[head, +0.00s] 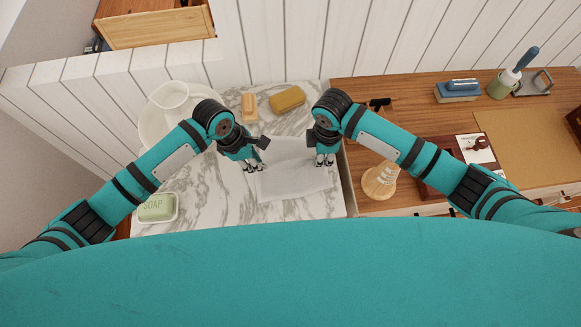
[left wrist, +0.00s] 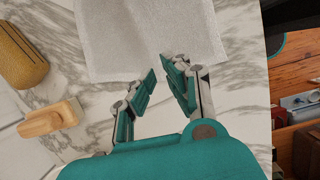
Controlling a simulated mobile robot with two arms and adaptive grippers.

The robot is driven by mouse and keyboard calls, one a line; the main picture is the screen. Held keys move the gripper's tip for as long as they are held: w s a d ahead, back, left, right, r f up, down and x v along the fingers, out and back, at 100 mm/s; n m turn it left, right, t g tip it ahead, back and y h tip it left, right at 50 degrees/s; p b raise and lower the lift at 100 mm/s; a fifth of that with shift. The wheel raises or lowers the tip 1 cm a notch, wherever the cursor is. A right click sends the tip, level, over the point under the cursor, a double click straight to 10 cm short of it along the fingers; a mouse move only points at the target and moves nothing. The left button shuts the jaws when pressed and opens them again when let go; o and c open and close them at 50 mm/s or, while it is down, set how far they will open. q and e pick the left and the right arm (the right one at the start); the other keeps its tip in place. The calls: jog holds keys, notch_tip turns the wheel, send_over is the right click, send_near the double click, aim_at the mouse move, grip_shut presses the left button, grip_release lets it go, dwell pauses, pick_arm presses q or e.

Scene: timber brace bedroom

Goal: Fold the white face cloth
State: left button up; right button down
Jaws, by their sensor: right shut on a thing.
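The white face cloth (head: 292,182) lies on the marble top (head: 215,205), between my two grippers in the head view. Its nearer part looks brighter than its farther part. My left gripper (head: 254,166) is at the cloth's left edge. In the left wrist view its fingers (left wrist: 158,68) are a little apart, with the tips over the edge of the cloth (left wrist: 150,30) and nothing seen between them. My right gripper (head: 325,160) is shut on the cloth near its right side. Its fingers hide the spot it grips.
A white basin with a jug (head: 170,96) and a green soap (head: 156,208) stand left. A wooden bottle-shaped object (head: 380,181) stands right, on the wooden top.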

pick_arm(q)
jog(key=o, duration=0.9)
jog(key=shift+c, duration=0.2)
pick_arm(e)
jog(key=shift+c, duration=0.8)
grip_release()
jog(key=shift+r, duration=0.1)
pick_arm(q)
notch_tip(320, 180, up, 6)
jog(key=p, duration=0.6)
pick_arm(e)
notch_tip(320, 180, up, 5)
jog(key=shift+r, duration=0.2)
